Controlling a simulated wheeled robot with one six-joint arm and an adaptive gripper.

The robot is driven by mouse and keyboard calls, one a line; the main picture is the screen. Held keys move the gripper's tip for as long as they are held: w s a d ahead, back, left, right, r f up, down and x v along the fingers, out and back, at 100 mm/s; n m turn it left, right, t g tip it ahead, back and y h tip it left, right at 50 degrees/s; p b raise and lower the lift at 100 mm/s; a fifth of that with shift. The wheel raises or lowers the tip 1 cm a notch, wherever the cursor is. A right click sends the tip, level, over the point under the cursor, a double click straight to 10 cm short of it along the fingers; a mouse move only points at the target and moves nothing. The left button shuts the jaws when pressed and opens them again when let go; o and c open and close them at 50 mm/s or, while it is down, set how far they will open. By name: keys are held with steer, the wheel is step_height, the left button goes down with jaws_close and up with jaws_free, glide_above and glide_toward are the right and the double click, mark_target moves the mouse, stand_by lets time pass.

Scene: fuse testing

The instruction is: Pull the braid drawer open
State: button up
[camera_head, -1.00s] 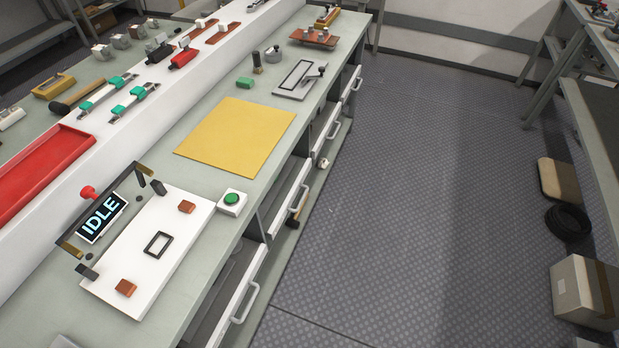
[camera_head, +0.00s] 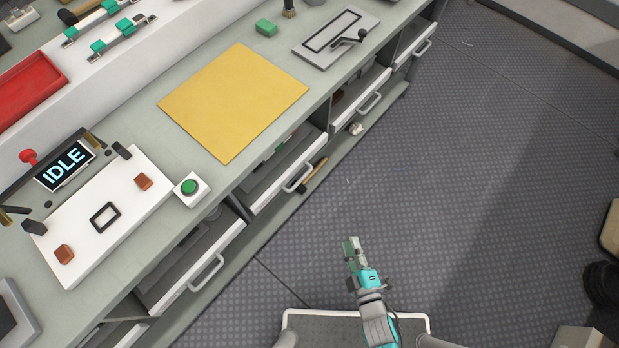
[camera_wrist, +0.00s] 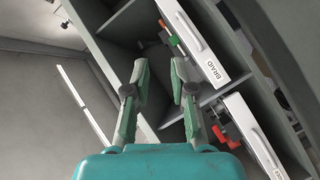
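The white drawer front labelled BRAID (camera_wrist: 192,32) is at the upper right of the wrist view, with small red and green things beside it. In the head view, white drawer fronts with bar handles line the bench: a near one (camera_head: 193,272), a middle one (camera_head: 287,176) and a far one (camera_head: 359,104). Their labels cannot be read there, so I cannot tell which is the braid drawer. My gripper (camera_head: 352,246) is over the floor, to the right of the drawers and apart from them. Its two fingers are spread and empty in the wrist view (camera_wrist: 160,75).
Another labelled white drawer front (camera_wrist: 250,135) is at the lower right of the wrist view. A wooden-handled tool (camera_head: 314,174) lies by the middle drawer. The bench top holds a yellow mat (camera_head: 235,100) and a fixture with an IDLE display (camera_head: 65,167).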

mark_target(301, 179)
steer(key=w+a+f+n+y, duration=0.1)
steer(key=w+a+f+n, duration=0.2)
steer(key=w+a, duration=0.2)
steer(key=w+a+f+n+y, duration=0.1)
steer(key=w+a+f+n, duration=0.2)
steer(key=w, duration=0.8)
steer(key=w+a+f+n+g+y, duration=0.1)
steer(key=w+a+f+n, duration=0.2)
steer(key=w+a, duration=0.5)
steer(key=shift+f+n, duration=0.4)
steer(key=shift+c, duration=0.2)
jaws_close()
